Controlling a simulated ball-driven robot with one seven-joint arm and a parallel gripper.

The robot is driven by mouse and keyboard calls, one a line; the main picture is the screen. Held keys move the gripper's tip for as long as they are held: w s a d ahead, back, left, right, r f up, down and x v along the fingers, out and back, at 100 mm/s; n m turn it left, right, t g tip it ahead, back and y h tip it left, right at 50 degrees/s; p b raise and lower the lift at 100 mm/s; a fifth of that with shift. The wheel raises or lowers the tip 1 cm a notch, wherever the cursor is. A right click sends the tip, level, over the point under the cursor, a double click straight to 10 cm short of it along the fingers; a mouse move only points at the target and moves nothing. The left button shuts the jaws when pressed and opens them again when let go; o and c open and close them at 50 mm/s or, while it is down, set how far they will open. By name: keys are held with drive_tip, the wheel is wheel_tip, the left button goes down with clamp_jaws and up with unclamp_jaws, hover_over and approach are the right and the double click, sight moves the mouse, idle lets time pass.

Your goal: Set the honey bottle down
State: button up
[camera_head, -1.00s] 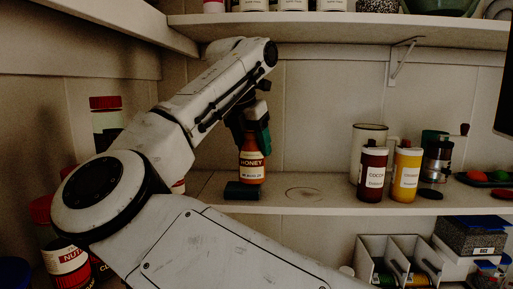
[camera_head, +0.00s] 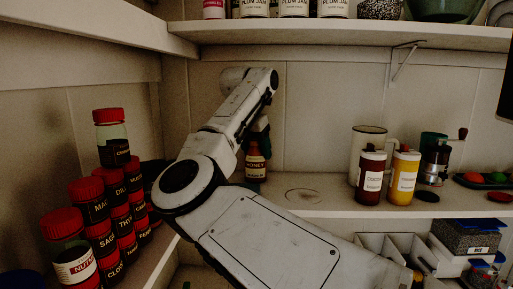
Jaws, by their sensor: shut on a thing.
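The middle shelf (camera_head: 325,208) has a faint ring mark (camera_head: 303,195) to the right of the bottle.
A brown bottle (camera_head: 370,178), a yellow bottle (camera_head: 403,178), a pale canister (camera_head: 366,142) and a grinder (camera_head: 434,158) stand to the right. Red-lidded spice jars (camera_head: 93,200) crowd the left shelf. The upper shelf (camera_head: 300,33) runs above. Shelf space right of the bottle is clear.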

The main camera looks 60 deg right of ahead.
sight(251, 141)
drive_tip(key=o, duration=1.6)
drive_tip(key=shift+r, duration=0.15)
drive_tip(key=a+r, duration=0.1)
drive_tip(key=a+r+b, duration=0.1)
drive_tip(key=a+r, duration=0.1)
drive_tip(key=r, duration=0.1)
drive_tip(key=shift+w+r, duration=0.1)
drive_tip(key=shift+w, duration=0.25)
drive_tip(key=a+b, duration=0.1)
drive_tip(key=a, duration=0.2)
drive_tip(key=w+a+b, duration=0.1)
drive_tip(key=a, duration=0.6)
drive_tip(key=shift+w+a+r+b, duration=0.15)
drive_tip(key=shift+w+a+b, duration=0.1)
drive_tip(key=shift+a+b, duration=0.15)
